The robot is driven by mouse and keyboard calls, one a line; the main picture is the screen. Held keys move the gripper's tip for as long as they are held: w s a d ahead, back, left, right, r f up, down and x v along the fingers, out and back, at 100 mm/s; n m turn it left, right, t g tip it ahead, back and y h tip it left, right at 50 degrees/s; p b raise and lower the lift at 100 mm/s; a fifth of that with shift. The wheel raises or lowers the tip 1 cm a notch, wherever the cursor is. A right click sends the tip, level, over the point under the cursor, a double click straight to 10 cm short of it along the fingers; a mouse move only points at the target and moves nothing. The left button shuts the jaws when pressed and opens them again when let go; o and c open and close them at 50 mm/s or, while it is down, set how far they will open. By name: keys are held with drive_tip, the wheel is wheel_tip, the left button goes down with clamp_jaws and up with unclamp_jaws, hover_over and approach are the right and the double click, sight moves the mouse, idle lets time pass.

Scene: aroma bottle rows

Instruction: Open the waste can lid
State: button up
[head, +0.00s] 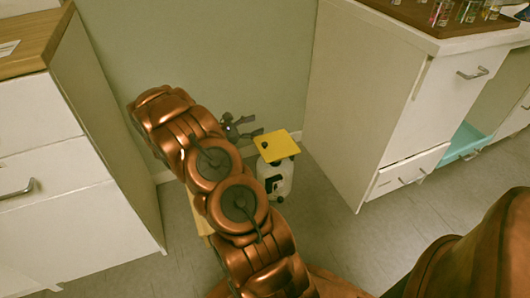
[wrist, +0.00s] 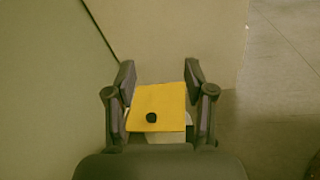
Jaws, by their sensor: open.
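The waste can (head: 275,182) is a small white bin with a dark mark on its front, standing on the floor between the two cabinets. Its yellow lid (head: 277,146) lies flat across the top and looks closed. My gripper (head: 259,133) is open, just to the left of the lid. In the wrist view the yellow lid (wrist: 158,108), with a dark knob near its front edge, shows between the spread fingers of my gripper (wrist: 158,75). I cannot tell whether a finger touches the lid. My arm hides part of the floor left of the can.
A white cabinet (head: 75,175) with a wooden top stands at the left. Another white cabinet (head: 365,100) stands close at the right, with glass bottles (head: 468,12) on a brown tray. A green wall (head: 200,45) is behind. Grey floor (head: 335,240) is clear in front.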

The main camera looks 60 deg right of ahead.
sight(263, 146)
drive_tip(key=w+d+f+n+t+b, duration=0.1)
drive_tip(key=d+f+n+b, duration=0.1)
drive_tip(key=f, duration=0.5)
drive_tip(key=w+d+f+n+t+h+b, duration=0.1)
drive_tip(key=w+d+f+b, duration=0.1)
drive_tip(key=f, duration=0.5)
drive_tip(key=w+d+f+n+t+h+b, duration=0.1)
drive_tip(key=f+n+b, duration=0.1)
drive_tip(key=f, duration=0.4)
drive_tip(key=shift+w+d+f+n+t+b, duration=0.15)
drive_tip(key=shift+d+f+n+t+b, duration=0.15)
drive_tip(key=shift+d+f+t+b, duration=0.15)
drive_tip(key=d+b, duration=0.1)
drive_tip(key=d, duration=0.2)
drive_tip(key=s+d+b, duration=0.1)
drive_tip(key=d, duration=0.2)
drive_tip(key=shift+s+d+r, duration=0.1)
drive_tip(key=shift+d+r, duration=0.05)
clamp_jaws()
drive_tip(key=shift+s, duration=0.1)
